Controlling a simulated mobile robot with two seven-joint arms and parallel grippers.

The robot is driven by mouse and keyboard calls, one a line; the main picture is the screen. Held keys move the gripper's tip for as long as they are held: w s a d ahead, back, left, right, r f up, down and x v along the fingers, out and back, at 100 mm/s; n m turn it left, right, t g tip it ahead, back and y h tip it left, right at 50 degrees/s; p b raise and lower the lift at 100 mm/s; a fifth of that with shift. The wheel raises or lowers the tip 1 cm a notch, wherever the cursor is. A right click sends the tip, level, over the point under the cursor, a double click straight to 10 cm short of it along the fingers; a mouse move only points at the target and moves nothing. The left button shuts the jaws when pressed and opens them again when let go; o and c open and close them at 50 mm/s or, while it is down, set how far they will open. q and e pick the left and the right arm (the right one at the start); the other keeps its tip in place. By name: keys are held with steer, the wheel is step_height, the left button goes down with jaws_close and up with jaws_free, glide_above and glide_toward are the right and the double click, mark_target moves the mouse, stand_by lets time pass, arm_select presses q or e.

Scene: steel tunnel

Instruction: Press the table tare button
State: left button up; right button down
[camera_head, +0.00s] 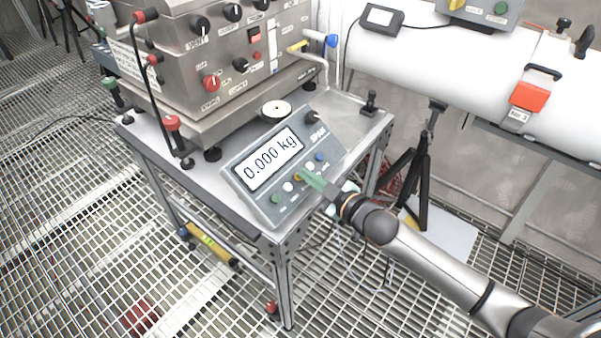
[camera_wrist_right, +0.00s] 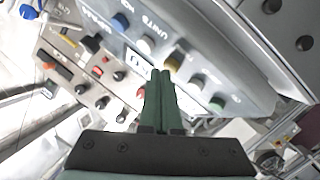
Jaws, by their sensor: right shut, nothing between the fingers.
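The grey scale indicator (camera_head: 240,172) sits at the front of the steel table (camera_head: 348,138), its display reading 0.000 kg. Its button row runs green (camera_head: 276,199), white (camera_head: 287,187), yellow (camera_head: 297,177), white, then blue (camera_head: 320,157). I cannot read which label says tare. My right gripper (camera_head: 303,175) has green fingers, shut and empty, with tips at the yellow button. In the right wrist view, the shut fingertips (camera_wrist_right: 160,72) lie beside the yellow button (camera_wrist_right: 172,62), near the white (camera_wrist_right: 196,82) and green (camera_wrist_right: 216,104) ones. I cannot tell whether they touch. My left gripper is not in view.
A steel control box (camera_head: 215,60) with knobs stands behind the indicator. A small round pan (camera_head: 276,109) and a black knob (camera_head: 311,117) are close by. A white pipe (camera_head: 450,65) runs along the right, above a black tripod (camera_head: 423,165). Grating covers the floor.

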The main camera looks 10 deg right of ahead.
steer(key=shift+s+d+r, duration=0.1)
steer(key=shift+r, duration=0.05)
step_height(320, 180, up, 5)
steer(key=s+d+p, duration=0.2)
steer(key=p, duration=0.4)
steer(key=shift+s, duration=0.4)
stand_by(0.4)
steer(key=s+f+m+g+h, duration=0.2)
steer(key=s+f+m, duration=0.3)
steer(key=s+f, duration=0.3)
steer(key=s+f+m+g+h, duration=0.2)
steer(key=s+f, duration=0.7)
steer(key=s, duration=0.6)
steer(key=m+g, duration=0.1)
steer(key=m, duration=0.1)
steer(key=shift+s+a+f+m, duration=0.2)
steer(key=shift+f+m, duration=0.1)
steer(key=shift+m, duration=0.1)
